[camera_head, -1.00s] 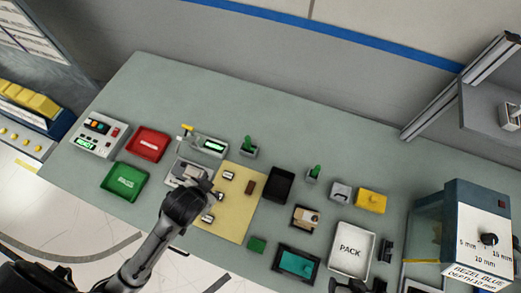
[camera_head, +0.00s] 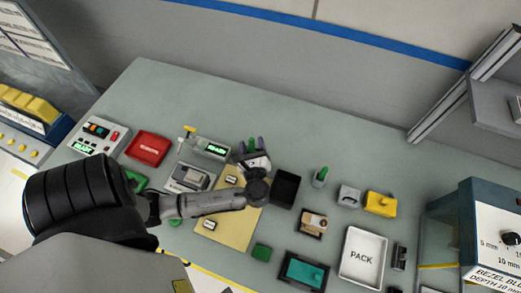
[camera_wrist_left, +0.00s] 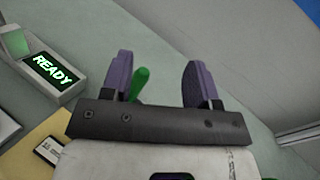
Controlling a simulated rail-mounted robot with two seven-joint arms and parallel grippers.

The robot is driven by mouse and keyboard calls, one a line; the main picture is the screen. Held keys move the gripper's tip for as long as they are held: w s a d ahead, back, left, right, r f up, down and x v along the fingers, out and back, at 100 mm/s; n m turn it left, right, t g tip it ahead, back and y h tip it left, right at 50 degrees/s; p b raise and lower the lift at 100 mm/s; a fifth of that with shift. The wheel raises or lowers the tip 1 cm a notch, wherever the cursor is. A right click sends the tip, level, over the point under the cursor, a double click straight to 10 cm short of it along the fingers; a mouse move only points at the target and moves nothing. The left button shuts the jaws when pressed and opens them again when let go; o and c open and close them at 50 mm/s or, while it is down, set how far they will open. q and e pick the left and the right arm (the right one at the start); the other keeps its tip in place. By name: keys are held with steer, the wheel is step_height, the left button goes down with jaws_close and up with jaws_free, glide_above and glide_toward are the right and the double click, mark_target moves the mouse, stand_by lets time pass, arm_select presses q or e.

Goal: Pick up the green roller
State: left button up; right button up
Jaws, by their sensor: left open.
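The green roller (camera_head: 252,143) shows as an upright green handle at the back middle of the bench. In the left wrist view its handle (camera_wrist_left: 140,84) stands between the fingers, close to the left-hand finger. My left gripper (camera_head: 249,146) is open, with its purple fingers (camera_wrist_left: 158,78) on either side of the handle. The handle looks apart from the right-hand finger; contact with the left-hand one cannot be told. The roller's lower part is hidden behind the gripper.
A READY device (camera_head: 210,148) is close on the left. The bench behind the gripper is clear.

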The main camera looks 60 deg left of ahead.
mark_target(252, 146)
arm_select(q)
step_height(252, 146, down, 8)
steer(key=m+b, duration=0.1)
steer(key=m, duration=0.2)
steer(key=shift+f, duration=0.1)
steer(key=shift+w+a, duration=0.35)
steer(key=shift+a, duration=0.25)
steer(key=shift+x, duration=3.1)
steer(key=c, duration=1)
